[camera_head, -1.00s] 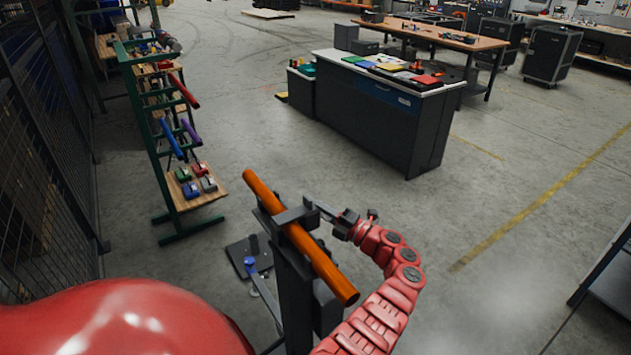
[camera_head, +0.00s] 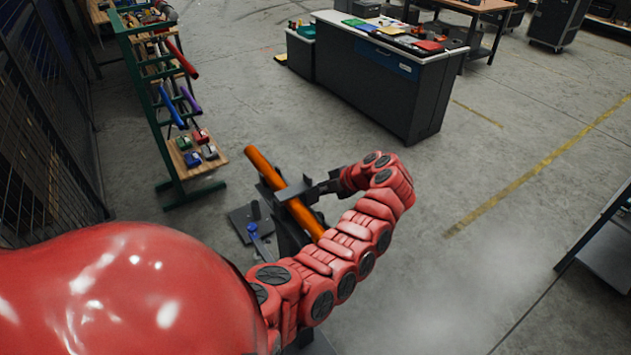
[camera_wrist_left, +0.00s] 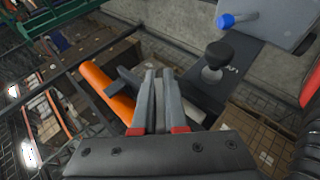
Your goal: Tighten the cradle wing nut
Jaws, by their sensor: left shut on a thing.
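An orange tube (camera_head: 272,176) lies tilted in a dark grey cradle (camera_head: 291,194) on top of a dark stand. My left gripper (camera_head: 322,187) is at the cradle's right side, beside the tube. In the left wrist view the orange tube (camera_wrist_left: 107,90) runs just left of my left gripper (camera_wrist_left: 158,78), whose two grey fingers are close together. They are shut on a small grey part at the cradle, which I take as the wing nut; the fingers mostly hide it. My right gripper is in neither view.
A black knob (camera_wrist_left: 215,62) and a blue knob (camera_wrist_left: 227,20) are near the stand's base. A green rack (camera_head: 160,120) with coloured tubes and small blocks stands at the left, beside a mesh fence (camera_head: 40,130). A grey workbench (camera_head: 385,85) is behind.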

